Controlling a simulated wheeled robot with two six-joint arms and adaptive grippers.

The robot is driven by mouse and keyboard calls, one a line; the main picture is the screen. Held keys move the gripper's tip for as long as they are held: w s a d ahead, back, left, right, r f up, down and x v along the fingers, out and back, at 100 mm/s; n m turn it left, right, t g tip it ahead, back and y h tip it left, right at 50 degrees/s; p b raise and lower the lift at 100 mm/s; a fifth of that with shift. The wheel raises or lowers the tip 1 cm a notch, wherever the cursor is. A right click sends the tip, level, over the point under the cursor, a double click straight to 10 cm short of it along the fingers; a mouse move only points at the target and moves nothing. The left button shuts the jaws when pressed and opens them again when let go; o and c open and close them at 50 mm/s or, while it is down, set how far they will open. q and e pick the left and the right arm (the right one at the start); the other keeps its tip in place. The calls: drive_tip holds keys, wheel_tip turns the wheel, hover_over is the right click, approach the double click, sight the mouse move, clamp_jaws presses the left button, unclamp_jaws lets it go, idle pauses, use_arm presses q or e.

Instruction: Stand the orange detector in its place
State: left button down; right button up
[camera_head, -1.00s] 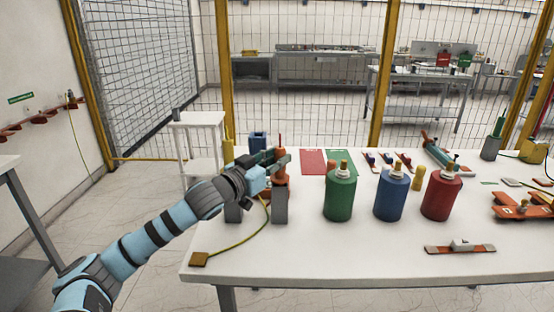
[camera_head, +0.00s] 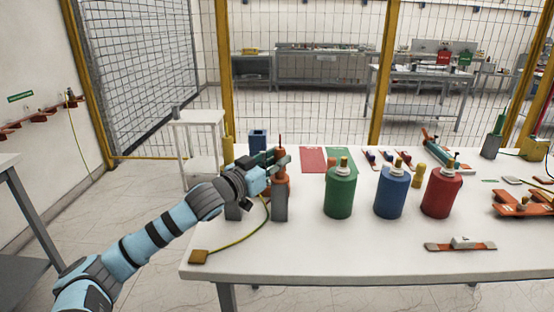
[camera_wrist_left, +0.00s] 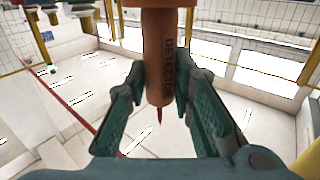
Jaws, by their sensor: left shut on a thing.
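The orange detector (camera_head: 281,179) stands upright in my left gripper (camera_head: 276,164), its thin red tip pointing up. In the left wrist view the detector (camera_wrist_left: 165,45) shows lettering on its side and sits between both fingers of my gripper (camera_wrist_left: 160,80). In the head view its lower end meets the top of a grey upright block (camera_head: 280,207); I cannot tell whether it is seated in it or just in front or above. My forearm and gripper hide part of a second grey block (camera_head: 233,211). My right gripper is not in view.
A green bottle (camera_head: 340,195), a blue bottle (camera_head: 389,197) and a red bottle (camera_head: 441,195) stand to the right. A yellow-green cable runs to a brown plate (camera_head: 199,257) at the left front. A blue block (camera_head: 257,141) stands behind.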

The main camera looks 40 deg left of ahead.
use_arm(q)
drive_tip(key=shift+f, duration=0.1)
drive_tip(key=c, duration=1.3)
unclamp_jaws()
